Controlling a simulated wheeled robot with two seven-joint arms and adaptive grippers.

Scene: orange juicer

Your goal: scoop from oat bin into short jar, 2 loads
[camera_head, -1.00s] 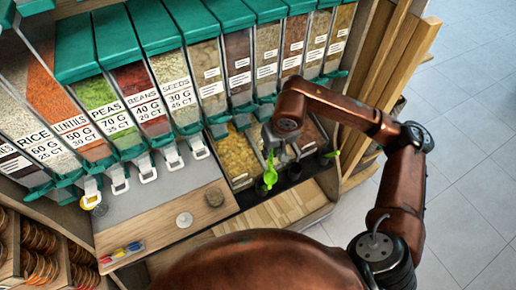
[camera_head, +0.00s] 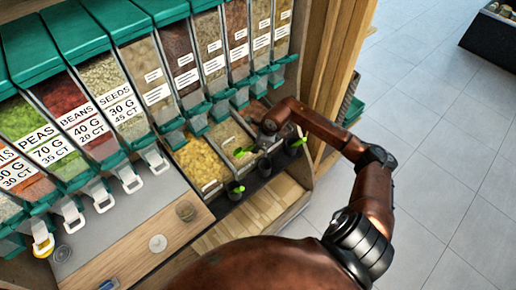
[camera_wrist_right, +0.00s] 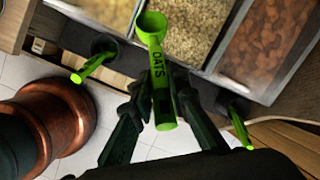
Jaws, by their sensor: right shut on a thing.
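My right gripper (camera_wrist_right: 162,108) is shut on a green scoop (camera_wrist_right: 157,70) marked OATS. In the wrist view the scoop's round cup reaches past the fingertips to the near edge of the pale oat bin (camera_wrist_right: 200,28); the cup's inside looks green and empty. The head view shows the right gripper (camera_head: 266,140) and the scoop (camera_head: 243,151) over or just beside the oat bin (camera_head: 225,132). My left gripper is out of view.
Yellow (camera_head: 200,164) and reddish (camera_wrist_right: 268,45) bins flank the oat bin. Other green scoops sit in dark holders in front, left (camera_wrist_right: 90,66) and right (camera_wrist_right: 240,126). Tall dispensers (camera_head: 120,90) stand behind.

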